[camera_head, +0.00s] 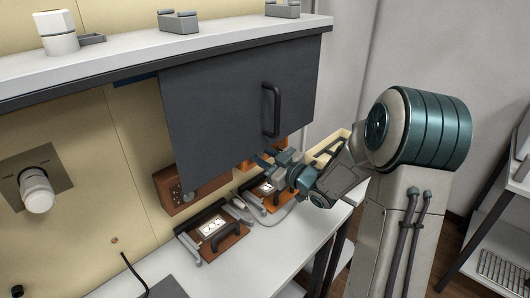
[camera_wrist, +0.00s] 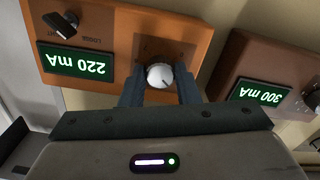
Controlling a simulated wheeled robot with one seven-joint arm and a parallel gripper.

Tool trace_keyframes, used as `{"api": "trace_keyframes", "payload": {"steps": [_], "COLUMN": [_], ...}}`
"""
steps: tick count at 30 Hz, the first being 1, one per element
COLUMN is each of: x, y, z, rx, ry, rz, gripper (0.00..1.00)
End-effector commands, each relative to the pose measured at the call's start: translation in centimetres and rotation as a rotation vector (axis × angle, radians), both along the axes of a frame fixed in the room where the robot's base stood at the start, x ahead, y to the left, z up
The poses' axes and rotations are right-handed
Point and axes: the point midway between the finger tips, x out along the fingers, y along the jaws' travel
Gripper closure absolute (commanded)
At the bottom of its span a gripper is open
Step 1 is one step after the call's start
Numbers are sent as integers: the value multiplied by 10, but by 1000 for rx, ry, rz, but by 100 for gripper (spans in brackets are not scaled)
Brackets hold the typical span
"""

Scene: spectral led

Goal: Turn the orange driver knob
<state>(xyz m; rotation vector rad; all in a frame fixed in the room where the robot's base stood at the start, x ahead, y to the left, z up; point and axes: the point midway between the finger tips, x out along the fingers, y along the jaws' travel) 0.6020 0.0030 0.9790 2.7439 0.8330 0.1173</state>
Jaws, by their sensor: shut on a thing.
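The orange driver (camera_wrist: 115,55) fills the upper left of the wrist view, upside down, with a green display (camera_wrist: 75,63) reading 220 mA and a black switch beside it. Its round silver-white knob (camera_wrist: 160,75) sits between the two fingers of my gripper (camera_wrist: 159,82), which is shut on it. In the head view the orange driver (camera_head: 249,162) is mostly hidden behind the dark cabinet door and my gripper (camera_head: 268,159). The knob itself cannot be seen there.
A brown driver (camera_wrist: 255,60) reading 300 mA stands beside the orange one; it also shows in the head view (camera_head: 195,188). A dark cabinet door (camera_head: 225,100) hangs above my gripper. Two framed boards (camera_head: 213,230) (camera_head: 267,189) lie on the white bench below.

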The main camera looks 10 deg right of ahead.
Motion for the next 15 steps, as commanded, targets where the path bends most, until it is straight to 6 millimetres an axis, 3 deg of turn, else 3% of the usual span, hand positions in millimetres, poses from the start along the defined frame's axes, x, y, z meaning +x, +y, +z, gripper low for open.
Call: {"api": "trace_keyframes", "payload": {"steps": [15], "x": [1], "y": [-1], "z": [2], "rx": [153], "ry": [99], "rz": [-3], "gripper": [94]}}
